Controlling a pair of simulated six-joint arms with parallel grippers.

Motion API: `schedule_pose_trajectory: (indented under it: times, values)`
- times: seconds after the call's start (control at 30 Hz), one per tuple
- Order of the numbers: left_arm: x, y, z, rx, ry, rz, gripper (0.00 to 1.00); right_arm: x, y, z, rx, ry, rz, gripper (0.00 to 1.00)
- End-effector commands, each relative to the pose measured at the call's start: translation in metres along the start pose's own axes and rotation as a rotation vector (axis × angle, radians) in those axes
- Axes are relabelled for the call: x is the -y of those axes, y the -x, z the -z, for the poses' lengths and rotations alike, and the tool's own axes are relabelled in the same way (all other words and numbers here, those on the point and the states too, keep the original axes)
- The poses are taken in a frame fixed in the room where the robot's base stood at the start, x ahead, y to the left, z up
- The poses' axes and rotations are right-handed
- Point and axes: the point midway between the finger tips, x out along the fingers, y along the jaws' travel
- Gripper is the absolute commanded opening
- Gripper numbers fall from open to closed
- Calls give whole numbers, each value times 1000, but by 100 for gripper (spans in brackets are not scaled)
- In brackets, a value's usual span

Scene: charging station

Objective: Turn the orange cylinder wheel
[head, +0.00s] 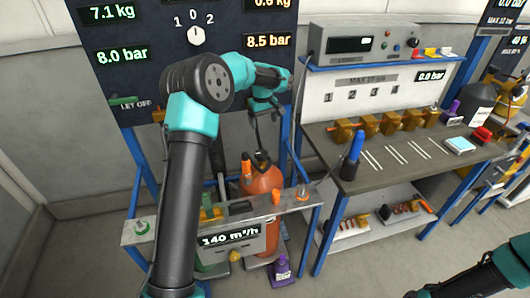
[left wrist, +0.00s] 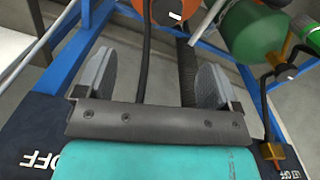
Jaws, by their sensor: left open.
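The orange cylinder (head: 264,186) stands upright in the blue-framed station, behind the grey shelf, in the head view. A small orange part (head: 247,168) shows near its top; I cannot tell whether this is its wheel. My left gripper (head: 262,112) is above the cylinder, in front of the dark panel. In the left wrist view the left gripper (left wrist: 155,63) is open, with nothing held between its fingers. Part of the orange cylinder (left wrist: 165,9) shows beyond the fingers at the top edge. My right arm enters at the lower right of the head view; its gripper is out of view.
A green cylinder (left wrist: 252,34) stands beside the orange one in the left wrist view. A dark hose (left wrist: 145,50) runs between the fingers. The grey shelf (head: 295,201) and blue frame posts (head: 333,232) are close by. A workbench (head: 397,170) stands to the right.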

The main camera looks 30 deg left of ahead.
Motion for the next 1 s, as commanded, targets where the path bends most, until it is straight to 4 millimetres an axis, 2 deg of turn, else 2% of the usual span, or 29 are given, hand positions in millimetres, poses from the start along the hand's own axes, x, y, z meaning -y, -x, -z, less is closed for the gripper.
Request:
schedule_pose_trajectory:
  times: [0.03,0.1,0.57,0.77,1.0]
  values:
    - [6,5,9,-7,25,16,87,0,0,0,0,0,0,43]
    - [11,8,13,-10,42,30,87,0,0,0,0,0,0,43]
    - [11,3,13,-9,43,33,87,0,0,0,0,0,0,43]
    - [12,-20,13,-7,43,35,87,0,0,0,0,0,0,43]
    - [13,-60,14,-8,41,34,87,0,0,0,0,0,0,43]
